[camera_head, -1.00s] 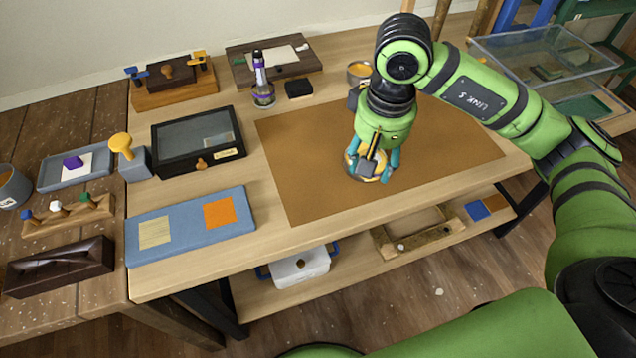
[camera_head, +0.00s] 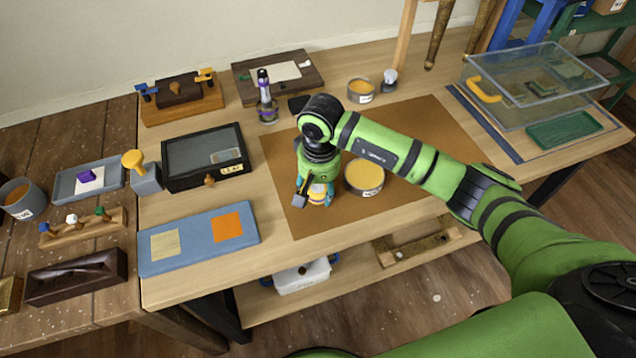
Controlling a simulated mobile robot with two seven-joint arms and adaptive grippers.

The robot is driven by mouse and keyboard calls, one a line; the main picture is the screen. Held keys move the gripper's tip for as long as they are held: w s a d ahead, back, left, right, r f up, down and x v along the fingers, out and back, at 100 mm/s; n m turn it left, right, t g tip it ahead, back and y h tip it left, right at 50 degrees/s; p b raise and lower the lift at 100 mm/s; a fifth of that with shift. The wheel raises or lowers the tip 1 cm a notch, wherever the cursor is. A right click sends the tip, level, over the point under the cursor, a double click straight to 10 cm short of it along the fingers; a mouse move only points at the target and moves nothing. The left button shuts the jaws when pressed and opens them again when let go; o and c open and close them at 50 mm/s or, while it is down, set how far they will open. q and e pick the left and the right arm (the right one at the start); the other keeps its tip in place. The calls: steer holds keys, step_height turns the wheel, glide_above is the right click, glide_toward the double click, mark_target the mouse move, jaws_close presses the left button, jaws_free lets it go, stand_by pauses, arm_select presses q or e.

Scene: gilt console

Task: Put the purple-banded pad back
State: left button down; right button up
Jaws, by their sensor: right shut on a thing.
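My right gripper (camera_head: 317,192) is low over the left part of the brown mat (camera_head: 420,125), shut on a small round thing (camera_head: 318,198) with pale and yellow parts. The fingers hide most of it, so I cannot tell whether it carries a purple band or touches the mat. A slim upright thing with purple bands and a dark top (camera_head: 266,98) stands on the table behind the mat. A round tin with a yellow-orange top (camera_head: 364,177) sits on the mat just right of my gripper. My left gripper is out of view.
A dark glazed case (camera_head: 204,155) and a blue board with two squares (camera_head: 198,238) lie left of the mat. A small tin (camera_head: 360,90) and a grey knobbed thing (camera_head: 389,79) stand behind it. A clear box (camera_head: 530,85) is at right.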

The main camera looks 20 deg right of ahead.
mark_target(319, 189)
steer(key=shift+f, duration=0.2)
steer(key=o, duration=1)
steer(key=shift+r, duration=0.15)
steer(key=shift+r, duration=0.25)
steer(key=r+b, duration=0.1)
steer(key=r, duration=0.3)
steer(key=r+b, duration=0.1)
steer(key=r, duration=0.2)
steer(key=r+b, duration=0.1)
steer(key=r, duration=0.3)
steer(key=shift+s+r, duration=0.25)
steer(key=shift+r, duration=0.05)
